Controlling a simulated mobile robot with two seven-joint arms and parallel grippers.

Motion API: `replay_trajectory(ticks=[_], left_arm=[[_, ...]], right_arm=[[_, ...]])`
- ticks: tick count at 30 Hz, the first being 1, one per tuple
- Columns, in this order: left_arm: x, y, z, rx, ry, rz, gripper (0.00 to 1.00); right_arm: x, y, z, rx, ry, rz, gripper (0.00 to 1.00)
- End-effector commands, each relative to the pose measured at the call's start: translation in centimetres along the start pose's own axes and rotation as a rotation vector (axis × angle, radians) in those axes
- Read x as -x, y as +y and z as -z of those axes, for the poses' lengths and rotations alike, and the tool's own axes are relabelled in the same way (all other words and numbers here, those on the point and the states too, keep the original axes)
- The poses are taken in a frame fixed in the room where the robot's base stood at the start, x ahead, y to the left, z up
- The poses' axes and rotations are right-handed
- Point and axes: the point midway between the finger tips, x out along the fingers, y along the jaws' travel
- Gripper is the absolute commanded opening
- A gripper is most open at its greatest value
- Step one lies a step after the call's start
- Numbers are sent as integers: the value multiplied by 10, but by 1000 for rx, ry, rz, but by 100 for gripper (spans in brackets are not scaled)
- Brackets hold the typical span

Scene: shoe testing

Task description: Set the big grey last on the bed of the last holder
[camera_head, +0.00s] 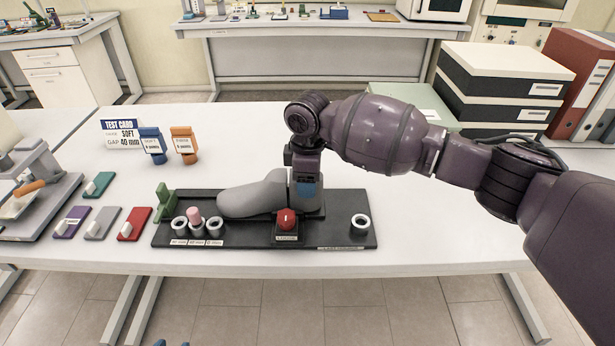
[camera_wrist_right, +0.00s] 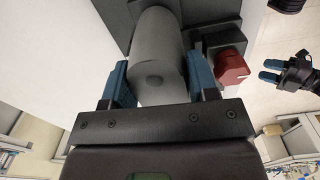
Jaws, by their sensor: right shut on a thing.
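The big grey last (camera_head: 250,199) lies lengthwise over the black last holder (camera_head: 340,203), toe to the left. My right gripper (camera_head: 305,187) is shut on its heel end from above. In the right wrist view, the last (camera_wrist_right: 158,60) sits between the blue fingers of that gripper (camera_wrist_right: 158,85). The bed is largely hidden under the last and gripper, so I cannot tell whether the last touches it. My left gripper (camera_head: 172,343) shows only two blue fingertips at the bottom edge; in the right wrist view it is open and empty (camera_wrist_right: 268,76).
A red knob (camera_head: 287,219) stands on the holder in front of the last, with several ring cups beside it, one holding a pink plug (camera_head: 195,215). A green block (camera_head: 165,201) stands at the left end. Coloured swatches lie farther left. Black boxes (camera_head: 490,90) stand back right.

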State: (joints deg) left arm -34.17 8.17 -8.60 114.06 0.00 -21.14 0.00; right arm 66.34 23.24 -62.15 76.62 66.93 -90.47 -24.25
Motion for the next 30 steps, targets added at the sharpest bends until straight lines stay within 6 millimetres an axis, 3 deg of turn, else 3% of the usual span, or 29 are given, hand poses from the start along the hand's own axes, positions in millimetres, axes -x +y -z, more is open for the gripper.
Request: replay_trajectory(ticks=[11, 12, 17, 26, 30], left_arm=[[0, 0, -4, 1, -5, 1, 43], [1, 0, -4, 1, -7, 1, 43], [2, 0, -7, 2, -11, 2, 43], [2, 0, -7, 2, -12, 2, 43], [2, 0, -5, 1, -9, 1, 43]], right_arm=[[-7, 0, 0, 0, 2, -1, 15], [-7, 0, 1, 0, 2, -1, 57], [-7, 0, 0, 0, 2, -1, 81], [-7, 0, 0, 0, -1, 1, 83], [3, 0, 0, 0, 1, -2, 83]])
